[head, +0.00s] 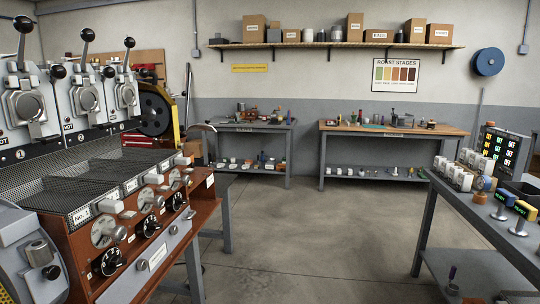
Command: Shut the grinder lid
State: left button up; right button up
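I cannot pick out a grinder or its lid with certainty. A grey metal housing (30,262) with a short cylinder and a dark knob is cut off at the lower left edge. I cannot tell whether it belongs to the grinder. Neither of my grippers shows in the head view.
The brown roaster (141,252) with mesh trays, dials and upright levers fills the left. A grey bench (470,222) with small items and a lit display (498,148) stands right. Two cluttered benches (226,125) (450,130) stand along the back wall. The middle floor is clear.

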aim_at(194, 127)
jog(key=i+l+u, duration=0.25)
jog(key=i+u, duration=0.15)
jog(key=i+l+u, duration=0.45)
jog(key=i, duration=0.15)
